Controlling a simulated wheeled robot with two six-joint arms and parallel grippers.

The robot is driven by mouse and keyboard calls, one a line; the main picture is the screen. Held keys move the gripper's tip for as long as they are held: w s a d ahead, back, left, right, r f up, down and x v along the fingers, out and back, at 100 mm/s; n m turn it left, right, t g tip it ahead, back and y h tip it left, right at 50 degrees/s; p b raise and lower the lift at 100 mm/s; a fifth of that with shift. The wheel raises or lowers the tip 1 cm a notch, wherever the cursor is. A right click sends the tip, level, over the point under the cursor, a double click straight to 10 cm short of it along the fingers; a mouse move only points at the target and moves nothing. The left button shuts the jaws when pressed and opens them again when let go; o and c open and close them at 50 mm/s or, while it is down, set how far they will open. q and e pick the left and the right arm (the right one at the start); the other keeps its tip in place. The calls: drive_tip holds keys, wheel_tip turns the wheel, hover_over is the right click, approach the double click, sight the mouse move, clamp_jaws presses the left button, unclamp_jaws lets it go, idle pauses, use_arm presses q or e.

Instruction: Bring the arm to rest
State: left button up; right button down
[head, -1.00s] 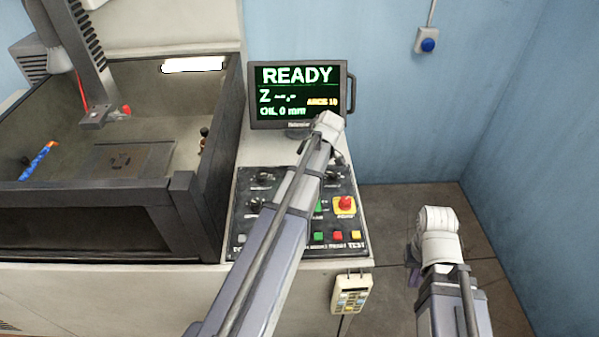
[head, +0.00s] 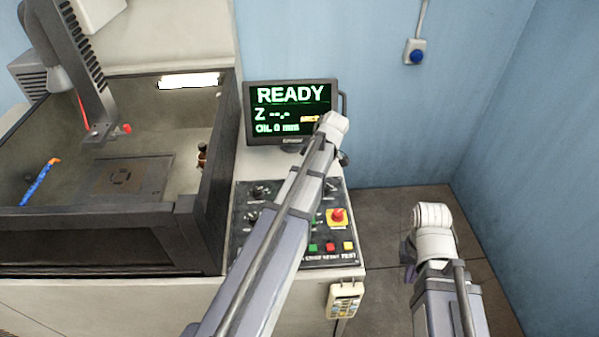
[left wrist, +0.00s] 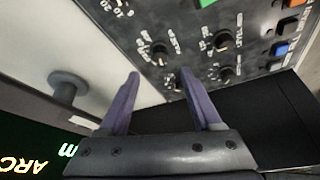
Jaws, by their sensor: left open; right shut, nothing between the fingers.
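My left arm (head: 270,235) reaches up across the control panel (head: 300,252) in the head view, its wrist overlapping the screen's lower right corner. My left gripper (left wrist: 159,75) shows in the left wrist view as two purple fingers apart, with nothing between them. The panel's knobs (left wrist: 160,52) lie beyond the fingertips; I cannot tell the exact gap. In the head view the left fingers are hidden behind the wrist. My right arm (head: 447,300) is at the lower right, over the floor. Only a purple sliver of my right gripper (head: 407,250) shows; it is shut and empty.
The screen (head: 291,110) reads READY. A red emergency button (head: 338,215) sits on the panel, and a hand pendant (head: 344,300) hangs at the bench front. The open tank (head: 85,240) is at left. Floor (head: 385,215) is free between bench and blue wall (head: 500,130).

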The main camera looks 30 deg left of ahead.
idle(0.4)
use_arm(q)
drive_tip(key=s+d+f+m, duration=0.1)
drive_tip(key=s+d+m, duration=0.2)
drive_tip(key=d+m, duration=0.1)
drive_tip(key=s+d+f+m+h+b, duration=0.1)
drive_tip(key=s+d+m, duration=0.1)
drive_tip(key=d+m, duration=0.2)
drive_tip(key=s+d+f+m+b, duration=0.1)
drive_tip(key=s+d+m, duration=0.2)
drive_tip(key=d, duration=0.6)
drive_tip(key=shift+s+m+t+h, duration=0.35)
drive_tip(key=shift+m+t+h, duration=0.05)
drive_tip(key=shift+m, duration=0.5)
drive_tip(key=s+d+m, duration=0.3)
drive_tip(key=s+d+f+m+h, duration=0.1)
drive_tip(key=s+d+m, duration=0.2)
drive_tip(key=m, duration=0.1)
drive_tip(key=s+d+m+b, duration=0.1)
drive_tip(key=s+d+m, duration=0.2)
drive_tip(key=d+m, duration=0.1)
drive_tip(key=shift+f, duration=0.2)
drive_tip(key=shift+w, duration=0.1)
